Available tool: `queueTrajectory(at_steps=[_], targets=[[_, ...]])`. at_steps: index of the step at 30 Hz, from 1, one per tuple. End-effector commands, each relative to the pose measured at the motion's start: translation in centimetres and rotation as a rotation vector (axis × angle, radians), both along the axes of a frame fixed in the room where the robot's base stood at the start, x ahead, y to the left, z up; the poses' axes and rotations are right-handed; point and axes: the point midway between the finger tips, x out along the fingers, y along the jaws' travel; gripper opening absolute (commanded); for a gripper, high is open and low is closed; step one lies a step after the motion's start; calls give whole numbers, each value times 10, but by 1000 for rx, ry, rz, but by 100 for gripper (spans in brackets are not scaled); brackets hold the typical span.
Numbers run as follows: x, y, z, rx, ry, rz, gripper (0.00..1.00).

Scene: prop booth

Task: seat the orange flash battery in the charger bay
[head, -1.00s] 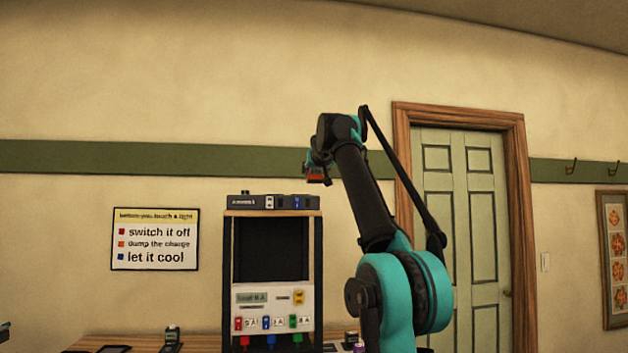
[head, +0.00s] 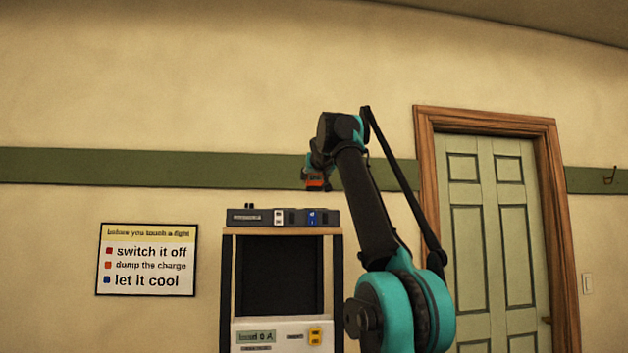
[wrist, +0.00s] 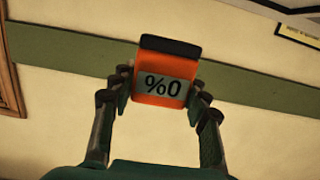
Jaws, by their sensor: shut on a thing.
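The orange battery (wrist: 162,88) has a black end and a grey label that reads "%0" in the wrist view. My gripper (wrist: 160,92) is shut on it, with a finger at each side. In the head view the battery (head: 315,182) hangs small and orange at the end of my raised arm, above the rack and clear of it. A flat black unit (head: 283,217) lies on top of the rack, with a white socket and a blue one on its front. I cannot tell whether the charger bay is part of it.
The wooden-topped rack (head: 228,275) has a dark opening and a white panel (head: 285,335) with a small display and a yellow piece. A safety sign (head: 147,260) hangs on the wall to the left. A green door (head: 485,230) is at the right.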

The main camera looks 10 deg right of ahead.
Motion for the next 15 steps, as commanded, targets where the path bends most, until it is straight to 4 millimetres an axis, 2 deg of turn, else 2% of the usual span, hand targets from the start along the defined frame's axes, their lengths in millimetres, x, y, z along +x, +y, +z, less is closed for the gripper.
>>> queueTrajectory(at_steps=[15], targets=[[-1, 0, -40, 0, 0, 0, 4]])
